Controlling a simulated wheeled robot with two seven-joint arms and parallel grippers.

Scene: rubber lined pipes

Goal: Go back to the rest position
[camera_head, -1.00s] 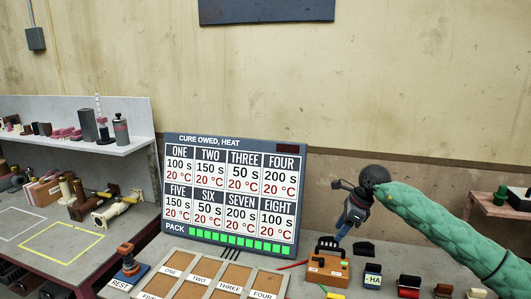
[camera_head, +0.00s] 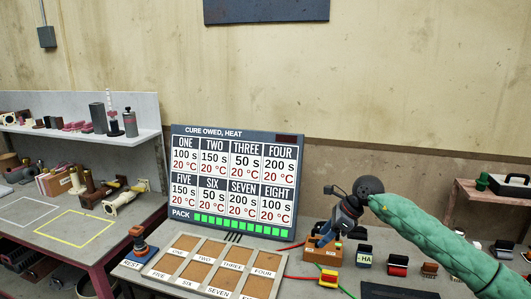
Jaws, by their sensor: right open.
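My right gripper (camera_head: 324,238) comes in from the right on a green-sleeved arm with a black ball-shaped wrist. It points down and left, and its jaws are open. In the picture its tips overlap the top of a small orange-brown box (camera_head: 323,254) on the bench; I cannot tell whether they touch it. The gripper partly hides the box's top. My left gripper is not in view. A pad marked REST (camera_head: 131,264) lies at the left of the bench, with an orange-topped blue tool (camera_head: 138,243) standing on it.
A numbered tray (camera_head: 212,265) with brown compartments lies at the front. A display board (camera_head: 234,186) stands behind it. Several small labelled blocks, one marked HA (camera_head: 364,258), sit right of the box. A shelf unit (camera_head: 75,133) stands left.

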